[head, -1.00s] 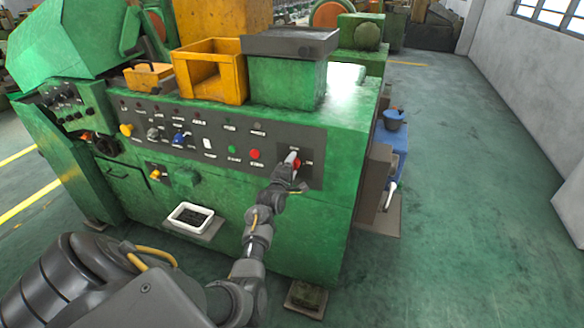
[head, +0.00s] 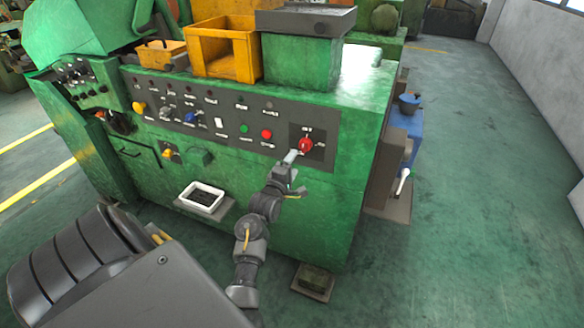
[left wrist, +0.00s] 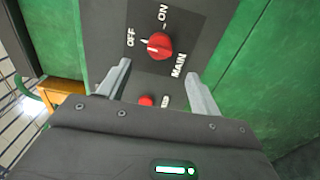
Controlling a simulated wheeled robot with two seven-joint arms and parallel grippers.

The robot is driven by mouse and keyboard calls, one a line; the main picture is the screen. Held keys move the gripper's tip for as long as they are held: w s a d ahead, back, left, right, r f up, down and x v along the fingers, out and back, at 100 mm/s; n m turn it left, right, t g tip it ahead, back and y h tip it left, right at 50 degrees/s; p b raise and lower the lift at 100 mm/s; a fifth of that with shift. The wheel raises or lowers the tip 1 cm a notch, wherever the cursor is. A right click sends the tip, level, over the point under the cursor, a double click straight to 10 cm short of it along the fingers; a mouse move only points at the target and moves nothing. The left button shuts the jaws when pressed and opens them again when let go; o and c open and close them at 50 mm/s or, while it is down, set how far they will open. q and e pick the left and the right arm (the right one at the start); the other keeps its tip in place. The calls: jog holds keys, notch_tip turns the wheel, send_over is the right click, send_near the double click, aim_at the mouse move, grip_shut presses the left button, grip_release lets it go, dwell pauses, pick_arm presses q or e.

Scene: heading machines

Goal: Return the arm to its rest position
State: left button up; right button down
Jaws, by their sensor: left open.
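My left arm reaches up from the bottom of the head view to the control panel of the green machine. My left gripper (head: 291,158) is just below and left of the red main switch knob (head: 306,145). In the left wrist view the two fingers of the gripper (left wrist: 158,85) are spread apart with nothing between them. The red knob (left wrist: 159,46) sits beyond the fingertips, apart from them, with labels ON, OFF and MAIN around it. Its pointer appears to lie between OFF and ON. My right gripper is not in view.
The green machine (head: 270,205) fills the middle. A white tray (head: 201,196) sits on a low ledge at its front. A yellow open box (head: 225,50) stands on top. A blue container (head: 407,130) stands at its right side. Floor at the right (head: 480,200) is clear.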

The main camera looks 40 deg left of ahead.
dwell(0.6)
pick_arm(q)
jog(key=d+f+m+g+h, duration=0.1)
jog(key=d+f+m, duration=0.25)
jog(key=f, duration=0.25)
jog(key=w+d+f+m+g+h, duration=0.1)
jog(key=d+f+m, duration=0.1)
jog(key=f+m, duration=0.3)
jog(key=d+f+m+g+h, duration=0.1)
jog(key=d+f+m, duration=0.1)
jog(key=f, duration=0.5)
jog(key=s+d+f+m+g+h, duration=0.1)
jog(key=s+d+f+m+g, duration=0.2)
jog(key=f, duration=0.5)
jog(key=s+d+f+m+g+h, duration=0.1)
jog(key=s+d+f+m, duration=0.2)
jog(key=s+d+f, duration=0.45)
jog(key=s+d+f+m+g, duration=0.3)
jog(key=s+f+m+g, duration=0.25)
jog(key=s+f, duration=1.25)
jog(key=s+f+m+g, duration=0.1)
jog(key=s, duration=1.1)
jog(key=s+f+m+g, duration=0.1)
jog(key=s+f+g, duration=0.1)
jog(key=s, duration=1)
jog(key=shift+s+h, duration=0.25)
jog(key=shift+h, duration=0.15)
